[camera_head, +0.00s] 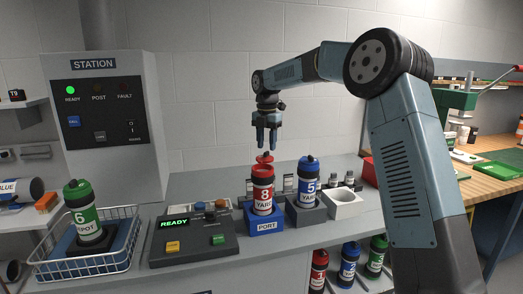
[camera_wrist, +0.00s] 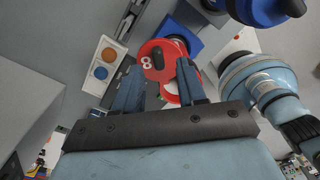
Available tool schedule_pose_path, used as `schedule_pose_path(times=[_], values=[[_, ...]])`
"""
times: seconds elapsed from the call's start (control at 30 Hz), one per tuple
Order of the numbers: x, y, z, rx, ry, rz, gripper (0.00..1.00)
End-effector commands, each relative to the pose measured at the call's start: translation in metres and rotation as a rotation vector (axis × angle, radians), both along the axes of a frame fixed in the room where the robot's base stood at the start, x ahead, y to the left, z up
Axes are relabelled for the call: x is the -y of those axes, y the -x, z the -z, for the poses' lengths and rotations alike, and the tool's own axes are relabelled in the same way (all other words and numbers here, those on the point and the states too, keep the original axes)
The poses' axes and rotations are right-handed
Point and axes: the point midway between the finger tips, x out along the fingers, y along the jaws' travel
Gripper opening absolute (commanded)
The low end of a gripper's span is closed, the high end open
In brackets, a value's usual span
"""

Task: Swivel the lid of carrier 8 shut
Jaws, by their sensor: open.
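Carrier 8 (camera_head: 263,193) is a red tube with a white band, upright in the blue PORT holder (camera_head: 266,222). Its red lid (camera_head: 265,159) shows at its top, just under my gripper. My gripper (camera_head: 267,149) is open and points down just above the lid. Its fingers (camera_wrist: 160,80) partly hide the carrier in the wrist view, and I cannot tell whether they touch it.
Blue carrier 5 (camera_head: 309,183) stands close on the right in a grey holder, beside an empty white holder (camera_head: 344,204). The control panel (camera_head: 190,238) reads READY on the left. Green carrier 6 (camera_head: 83,215) stands in a wire basket (camera_head: 62,268).

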Motion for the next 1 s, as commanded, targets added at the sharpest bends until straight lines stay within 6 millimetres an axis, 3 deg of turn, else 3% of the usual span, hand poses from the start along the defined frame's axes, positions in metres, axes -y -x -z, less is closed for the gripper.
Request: schedule_pose_path(times=[0.23, 0.6, 1.0], values=[[0.000, 0.000, 0.024, 0.000, 0.000, 0.000, 0.40], [0.000, 0.000, 0.028, 0.000, 0.000, 0.001, 0.40], [0.000, 0.000, 0.028, 0.000, 0.000, 0.001, 0.02]])
